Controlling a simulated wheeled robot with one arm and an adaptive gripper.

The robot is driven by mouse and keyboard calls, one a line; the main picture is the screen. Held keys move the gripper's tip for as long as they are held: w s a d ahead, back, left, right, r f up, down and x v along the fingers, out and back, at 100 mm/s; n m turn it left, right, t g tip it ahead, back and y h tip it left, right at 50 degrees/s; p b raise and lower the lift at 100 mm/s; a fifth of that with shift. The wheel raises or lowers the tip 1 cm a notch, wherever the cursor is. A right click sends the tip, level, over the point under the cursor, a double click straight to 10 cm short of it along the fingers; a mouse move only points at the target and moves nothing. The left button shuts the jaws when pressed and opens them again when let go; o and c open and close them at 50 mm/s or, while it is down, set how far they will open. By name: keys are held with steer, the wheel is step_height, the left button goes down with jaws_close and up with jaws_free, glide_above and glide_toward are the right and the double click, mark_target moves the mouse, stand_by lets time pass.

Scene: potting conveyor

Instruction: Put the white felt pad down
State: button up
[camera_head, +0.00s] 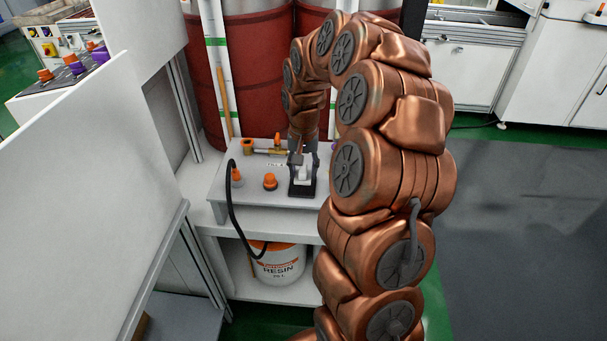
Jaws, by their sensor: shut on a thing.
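My gripper (302,188) is at the end of the copper-coloured arm, low over the grey bench top. Its dark fingers are shut on a small white piece, which looks like the white felt pad (304,173). The pad is partly hidden by the fingers. I cannot tell whether it touches the surface below.
An orange-capped fitting (270,181) stands just left of my gripper. Another orange fitting (236,174) with a black hose is farther left. A brass valve (265,149) lies behind. A resin bucket (279,265) sits on the lower shelf. A white panel (90,200) bounds the left.

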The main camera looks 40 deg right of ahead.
mark_target(303, 177)
steer(key=shift+w+d+f, duration=0.15)
steer(key=shift+w+d, duration=0.1)
steer(key=shift+w, duration=0.2)
steer(key=shift+f+p, duration=0.45)
steer(key=shift+f, duration=1.2)
steer(key=shift+f, duration=0.15)
steer(key=o, duration=1.1)
